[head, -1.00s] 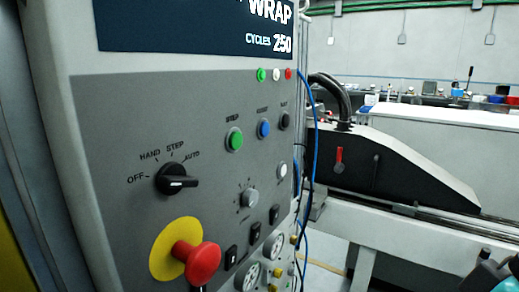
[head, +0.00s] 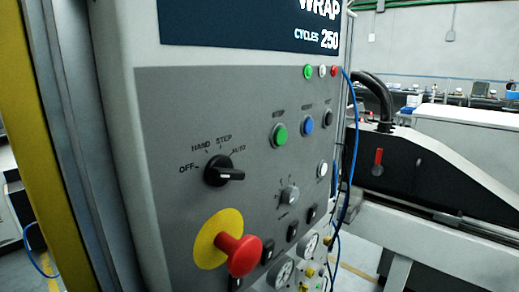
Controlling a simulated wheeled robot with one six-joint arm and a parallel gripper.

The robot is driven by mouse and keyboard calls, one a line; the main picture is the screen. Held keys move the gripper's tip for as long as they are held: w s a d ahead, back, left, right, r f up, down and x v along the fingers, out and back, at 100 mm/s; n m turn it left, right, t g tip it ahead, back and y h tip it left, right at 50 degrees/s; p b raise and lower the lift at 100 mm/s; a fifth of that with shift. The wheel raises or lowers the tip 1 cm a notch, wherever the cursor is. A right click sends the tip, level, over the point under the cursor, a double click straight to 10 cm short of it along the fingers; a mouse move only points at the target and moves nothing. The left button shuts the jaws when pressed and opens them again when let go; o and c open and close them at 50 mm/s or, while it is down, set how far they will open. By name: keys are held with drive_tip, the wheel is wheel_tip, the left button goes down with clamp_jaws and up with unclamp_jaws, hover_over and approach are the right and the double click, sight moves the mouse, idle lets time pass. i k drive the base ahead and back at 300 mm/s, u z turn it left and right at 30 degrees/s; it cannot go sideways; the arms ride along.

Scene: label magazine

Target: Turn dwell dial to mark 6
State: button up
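A small grey dial (head: 290,195) with marks around it sits on the control panel, right of the large black selector. It looks like the dwell dial, but its label and numbers are too small to read. The black mode selector (head: 222,171) has OFF, HAND, STEP and AUTO around it; its handle points right, past AUTO. My gripper is not in view.
The grey panel (head: 170,120) is seen at an angle. A red mushroom button (head: 239,254) on a yellow disc (head: 215,232) sticks out at lower left of the dial. Green (head: 280,136) and blue (head: 307,125) buttons sit above. A blue cable (head: 352,150) hangs along the right edge.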

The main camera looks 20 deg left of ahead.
sight(290, 195)
drive_tip(key=z, duration=0.8)
drive_tip(key=k, duration=0.65)
drive_tip(key=u, duration=0.3)
